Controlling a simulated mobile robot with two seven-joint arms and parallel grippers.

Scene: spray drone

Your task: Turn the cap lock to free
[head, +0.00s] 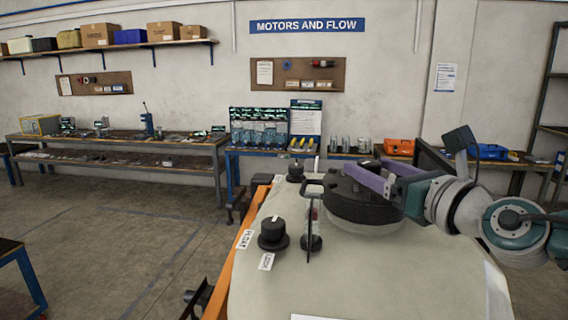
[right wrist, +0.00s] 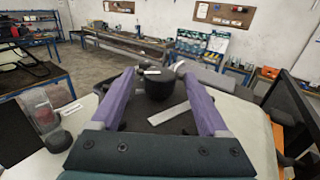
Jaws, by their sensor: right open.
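My right gripper (head: 364,166) comes in from the right over the large round black cap (head: 356,208) on the pale tank top (head: 345,285). Its two purple fingers are spread apart with nothing held. In the right wrist view, a dark knob (right wrist: 158,88) with a white mark on top shows between and beyond the fingertips (right wrist: 157,71), and no contact is visible. It seems to be the far black knob (head: 295,172) of the head view. A nearer black knob (head: 273,234) has a white pointer. Which knob is the cap lock cannot be read. My left gripper is out of view.
A black handle (head: 309,248) stands upright beside the cap, with a clear tube holding something red behind it. A FLOAT label (head: 245,239) lies near the tank's left edge. Workbenches (head: 120,145) line the back wall. The floor at left is open.

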